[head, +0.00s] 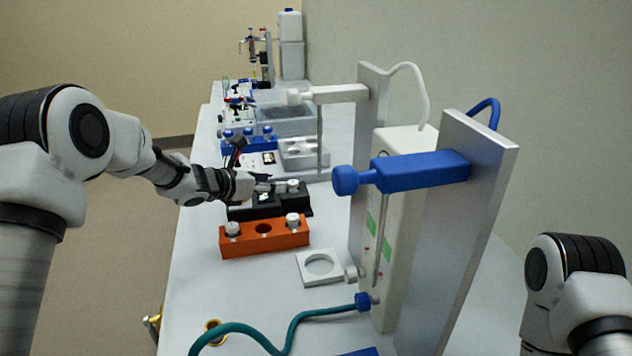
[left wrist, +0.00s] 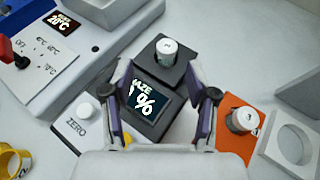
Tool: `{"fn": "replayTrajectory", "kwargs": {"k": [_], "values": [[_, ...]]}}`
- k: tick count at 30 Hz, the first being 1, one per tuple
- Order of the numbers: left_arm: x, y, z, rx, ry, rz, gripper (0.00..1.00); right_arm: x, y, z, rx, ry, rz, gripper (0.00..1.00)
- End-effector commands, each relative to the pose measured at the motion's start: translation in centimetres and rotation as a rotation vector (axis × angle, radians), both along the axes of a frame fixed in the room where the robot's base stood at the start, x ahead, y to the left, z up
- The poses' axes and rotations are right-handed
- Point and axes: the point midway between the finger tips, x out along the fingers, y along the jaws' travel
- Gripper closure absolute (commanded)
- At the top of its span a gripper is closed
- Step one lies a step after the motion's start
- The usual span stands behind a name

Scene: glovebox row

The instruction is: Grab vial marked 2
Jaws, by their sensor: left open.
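A white-capped vial (left wrist: 165,49) stands upright in the black block (left wrist: 187,52) of a haze meter; the mark on its cap is too small to read. The vial also shows in the head view (head: 293,184). My left gripper (left wrist: 164,98) is open and empty, its fingers spread above the meter's display, with the vial just beyond them. The gripper also shows in the head view (head: 277,187). An orange rack (head: 265,243) holds two white-capped vials, left (head: 232,229) and right (head: 292,219), with an empty hole between. One rack vial shows in the wrist view (left wrist: 243,119), its mark unclear. My right gripper is out of frame.
A white plate with a round hole (head: 307,273) lies right of the orange rack. Tall grey stands with a blue arm (head: 425,171) rise at the right. A teal hose (head: 300,320) crosses the front. A blue rack (head: 262,144) stands farther back.

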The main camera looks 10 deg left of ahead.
Motion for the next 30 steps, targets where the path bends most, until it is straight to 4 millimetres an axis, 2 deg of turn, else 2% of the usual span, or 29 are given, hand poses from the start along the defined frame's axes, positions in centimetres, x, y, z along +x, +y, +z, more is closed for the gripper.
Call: {"fn": "replayTrajectory", "kwargs": {"k": [12,20,23,25,30], "values": [[4.5,-4.0,-2.4,0.002,0.001,-0.001,0.42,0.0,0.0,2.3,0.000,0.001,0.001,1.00],[5.0,-4.3,-2.8,0.000,0.000,-0.001,0.42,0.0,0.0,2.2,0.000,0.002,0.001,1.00],[5.0,-4.3,-2.7,0.000,0.000,-0.001,0.74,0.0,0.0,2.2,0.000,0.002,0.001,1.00],[5.0,-4.3,-2.7,0.000,0.000,-0.001,0.99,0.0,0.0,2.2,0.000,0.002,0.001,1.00],[5.0,-4.3,-2.8,0.000,0.001,-0.001,1.00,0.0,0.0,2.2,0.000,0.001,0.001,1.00]]}}
